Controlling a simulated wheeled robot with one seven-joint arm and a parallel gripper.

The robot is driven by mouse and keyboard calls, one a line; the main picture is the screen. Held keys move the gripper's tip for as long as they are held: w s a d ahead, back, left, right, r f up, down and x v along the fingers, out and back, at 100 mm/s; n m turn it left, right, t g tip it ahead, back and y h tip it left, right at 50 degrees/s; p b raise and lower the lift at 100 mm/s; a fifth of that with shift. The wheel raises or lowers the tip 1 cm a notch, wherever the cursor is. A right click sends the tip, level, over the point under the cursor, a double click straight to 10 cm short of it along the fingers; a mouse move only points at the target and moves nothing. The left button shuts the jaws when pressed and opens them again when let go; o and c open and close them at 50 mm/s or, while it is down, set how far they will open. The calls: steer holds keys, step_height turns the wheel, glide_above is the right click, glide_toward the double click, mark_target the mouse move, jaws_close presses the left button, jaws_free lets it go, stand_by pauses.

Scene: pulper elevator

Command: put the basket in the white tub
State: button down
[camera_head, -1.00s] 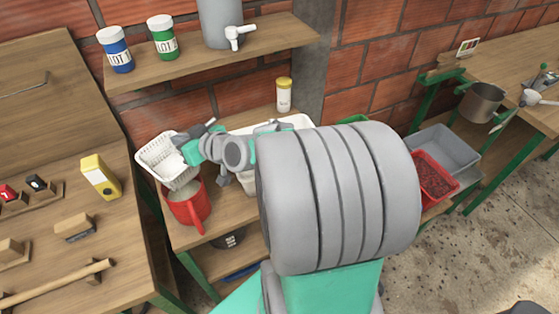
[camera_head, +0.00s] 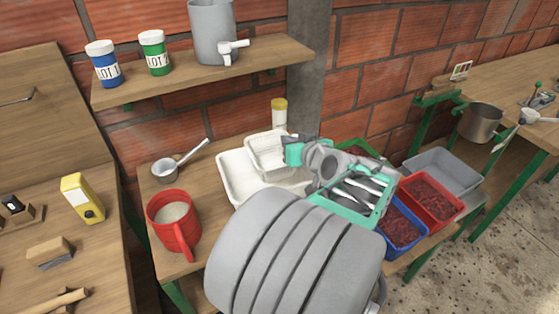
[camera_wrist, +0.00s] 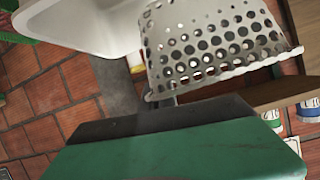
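The white basket (camera_head: 268,153), with holes in its walls, is at my gripper (camera_head: 294,152) above the far part of the white tub (camera_head: 235,180). In the head view the basket overlaps the tub's back and right area; whether it touches the tub cannot be told. In the wrist view the perforated basket (camera_wrist: 215,45) is close in front of my gripper's green finger, with the white tub (camera_wrist: 75,25) beside it. My gripper appears shut on the basket's rim, though the fingertips are partly hidden.
A red jug (camera_head: 173,222) and a metal ladle (camera_head: 180,165) stand left of the tub. A yellow-capped jar (camera_head: 279,115) is behind it. Red (camera_head: 433,196) and blue (camera_head: 403,232) crates of dark red contents are to the right. A shelf (camera_head: 200,75) hangs above.

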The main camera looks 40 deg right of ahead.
steer(key=w+d+f, duration=0.1)
steer(key=w+f, duration=0.1)
steer(key=f, duration=0.1)
steer(key=w+d+f, duration=0.1)
steer(key=w+f, duration=0.1)
steer(key=f, duration=0.1)
steer(key=w+d+f, duration=0.2)
steer(key=f, duration=0.2)
steer(key=shift+w+p, duration=0.25)
steer(key=shift+p, duration=0.05)
steer(key=shift+a, duration=0.1)
steer(key=shift+f, duration=0.1)
steer(key=c, duration=2.1)
jaws_free()
steer(key=o, duration=0.4)
steer(key=b+v, duration=0.1)
steer(key=v, duration=1.1)
